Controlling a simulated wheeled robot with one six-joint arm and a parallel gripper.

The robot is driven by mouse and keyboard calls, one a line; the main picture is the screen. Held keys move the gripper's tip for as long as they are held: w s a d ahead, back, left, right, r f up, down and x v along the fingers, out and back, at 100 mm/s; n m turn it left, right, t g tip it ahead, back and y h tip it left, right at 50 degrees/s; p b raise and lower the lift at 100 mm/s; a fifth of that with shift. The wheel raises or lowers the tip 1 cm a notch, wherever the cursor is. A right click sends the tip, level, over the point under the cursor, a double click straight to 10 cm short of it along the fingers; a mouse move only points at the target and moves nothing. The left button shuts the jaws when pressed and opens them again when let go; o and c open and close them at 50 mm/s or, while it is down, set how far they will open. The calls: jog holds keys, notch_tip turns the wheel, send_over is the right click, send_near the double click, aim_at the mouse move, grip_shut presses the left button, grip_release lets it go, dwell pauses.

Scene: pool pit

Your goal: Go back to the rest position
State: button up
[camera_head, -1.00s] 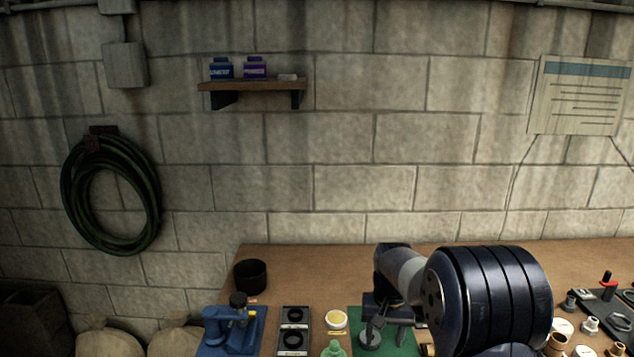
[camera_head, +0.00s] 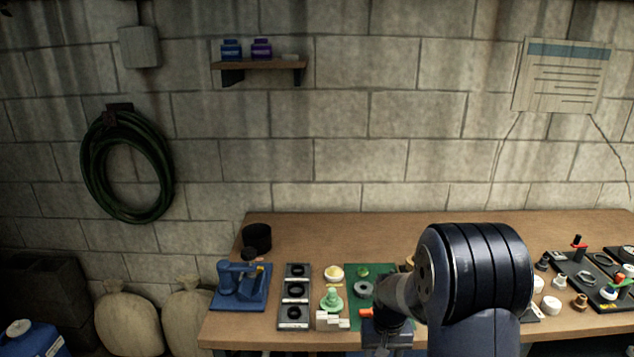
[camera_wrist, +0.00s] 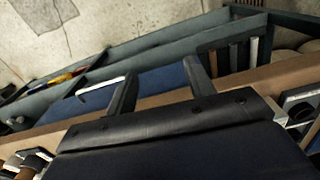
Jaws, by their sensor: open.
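My gripper (camera_wrist: 160,76) shows in the wrist view with its two dark fingers apart and nothing between them. Beyond the fingers are the tan edge of the workbench (camera_wrist: 260,88) and a dark blue-green frame with a blue panel. In the head view my arm covers the front middle of the workbench (camera_head: 330,225), and its dark wrist end is over the front edge. The fingertips cannot be made out there.
On the bench stand a blue fixture (camera_head: 240,290), a black cup (camera_head: 257,238), a tray of black rings (camera_head: 295,297), a green mat (camera_head: 383,270) and several small fittings at right. Sacks (camera_head: 128,315) and a blue container (camera_head: 35,340) are at lower left. The bench's back strip is clear.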

jog(key=shift+s+f+n, duration=0.3)
jog(key=shift+s+f, duration=0.95)
jog(key=shift+f, duration=0.15)
jog(key=shift+d, duration=0.1)
